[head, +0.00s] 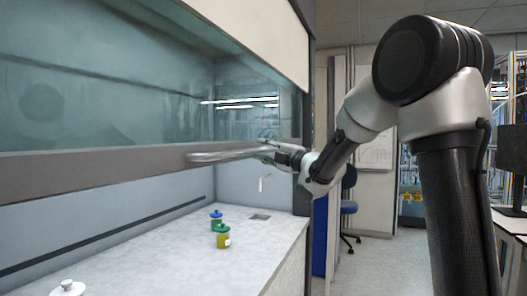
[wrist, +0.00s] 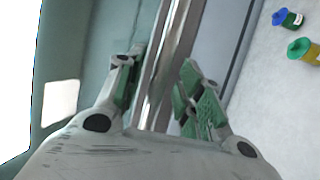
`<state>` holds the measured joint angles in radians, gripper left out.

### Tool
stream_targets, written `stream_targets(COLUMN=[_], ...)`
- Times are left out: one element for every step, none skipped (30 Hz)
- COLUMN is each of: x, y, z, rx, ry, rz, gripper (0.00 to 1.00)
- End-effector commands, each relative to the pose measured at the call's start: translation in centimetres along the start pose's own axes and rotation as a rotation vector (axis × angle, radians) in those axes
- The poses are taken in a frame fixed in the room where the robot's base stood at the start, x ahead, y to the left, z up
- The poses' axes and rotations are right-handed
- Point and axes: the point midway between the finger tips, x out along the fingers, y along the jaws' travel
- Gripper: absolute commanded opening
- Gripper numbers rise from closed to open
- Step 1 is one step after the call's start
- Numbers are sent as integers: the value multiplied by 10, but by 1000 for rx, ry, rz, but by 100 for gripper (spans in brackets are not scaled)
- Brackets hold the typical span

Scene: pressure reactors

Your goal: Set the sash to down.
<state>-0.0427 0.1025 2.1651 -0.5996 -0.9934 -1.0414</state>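The fume hood's glass sash (head: 130,110) stands part-way up, with an open gap between its grey bottom rail (head: 90,168) and the worktop. A pale metal handle bar (head: 222,156) sticks out from the rail near its right end. My gripper (head: 273,151) is at the right end of this handle. In the wrist view, the handle bar (wrist: 166,62) runs between the two green-padded fingers of my gripper (wrist: 163,90). The fingers are spread, one on each side of the bar. Firm contact with the bar does not show.
The hood worktop (head: 180,262) holds a green jar with a blue lid (head: 216,219), a yellow jar with a green lid (head: 222,237) and a white lidded item (head: 68,288) at the front left. Open floor lies right of the hood.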

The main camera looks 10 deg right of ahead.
Motion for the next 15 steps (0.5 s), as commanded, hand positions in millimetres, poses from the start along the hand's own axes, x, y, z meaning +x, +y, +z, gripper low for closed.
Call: stream_targets(x=[4, 6, 8, 9, 10, 10, 10, 10, 10, 10, 10, 10, 10, 10, 10], y=[0, 0, 0, 0, 0, 0, 0, 0, 0, 0, 0, 0, 0, 0, 0], z=[0, 0, 0, 0, 0, 0, 0, 0, 0, 0, 0, 0, 0, 0, 0], rx=[0, 0, 0, 1, 1, 1, 1, 1, 1, 1, 1, 1, 2, 2, 2], ry=[1, 1, 0, 0, 0, -1, -1, -1, -1, -1, -1, -1, -1, -1, -1], rz=[0, 0, 1, 1, 1, 1, 1, 1, 1, 1, 0, 0, 0, 0, 0], gripper=[37, 37, 37, 37, 37, 37, 37, 37, 37, 37, 37, 32, 26, 21, 14])
